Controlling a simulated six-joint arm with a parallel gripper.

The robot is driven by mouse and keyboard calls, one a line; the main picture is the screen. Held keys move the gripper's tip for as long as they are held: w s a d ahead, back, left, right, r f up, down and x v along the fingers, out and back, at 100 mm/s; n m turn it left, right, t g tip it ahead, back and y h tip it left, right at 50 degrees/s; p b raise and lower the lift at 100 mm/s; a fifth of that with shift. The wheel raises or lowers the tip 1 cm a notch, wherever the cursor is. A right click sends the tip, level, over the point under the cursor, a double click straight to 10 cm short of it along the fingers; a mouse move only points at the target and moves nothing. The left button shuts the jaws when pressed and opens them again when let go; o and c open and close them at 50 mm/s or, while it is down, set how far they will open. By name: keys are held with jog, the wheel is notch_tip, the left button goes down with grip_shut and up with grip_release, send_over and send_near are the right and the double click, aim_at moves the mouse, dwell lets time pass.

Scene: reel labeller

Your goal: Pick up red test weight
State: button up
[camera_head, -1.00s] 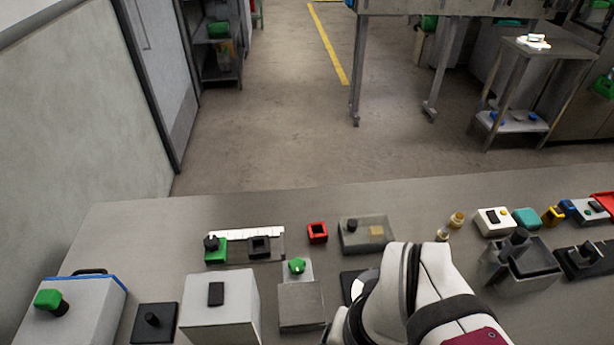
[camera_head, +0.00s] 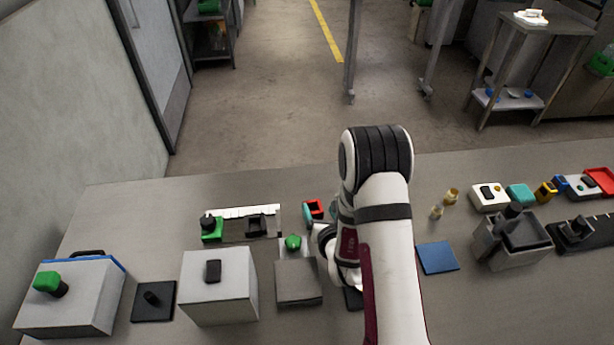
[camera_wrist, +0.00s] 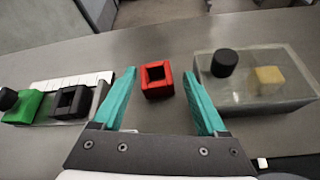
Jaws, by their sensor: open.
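The red test weight (camera_wrist: 157,81) is a small red block with a square dark hollow in its top. It sits on the grey bench. In the head view the red weight (camera_head: 314,208) is partly hidden by my arm and gripper. My gripper (camera_wrist: 158,84) is open, with a teal finger on each side of the weight as seen in the wrist view. I cannot tell whether the fingertips are level with it. The gripper holds nothing.
A clear box (camera_wrist: 288,92) with a black knob and yellow block stands right of the weight. A black square holder (camera_wrist: 71,102) and a green block (camera_wrist: 23,107) stand left. A green knob (camera_head: 293,242) stands nearer me. Bare bench lies behind the weight.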

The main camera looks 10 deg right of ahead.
aim_at(312, 204)
jog(key=n, duration=0.1)
jog(key=f+n, duration=0.1)
jog(key=n, duration=0.1)
jog(key=shift+s+a+f+t+y, duration=0.1)
jog(key=shift+a+f+t+y, duration=0.2)
jog(key=shift+t, duration=0.1)
jog(key=shift+n, duration=0.3)
jog(key=x, duration=0.7)
grip_shut()
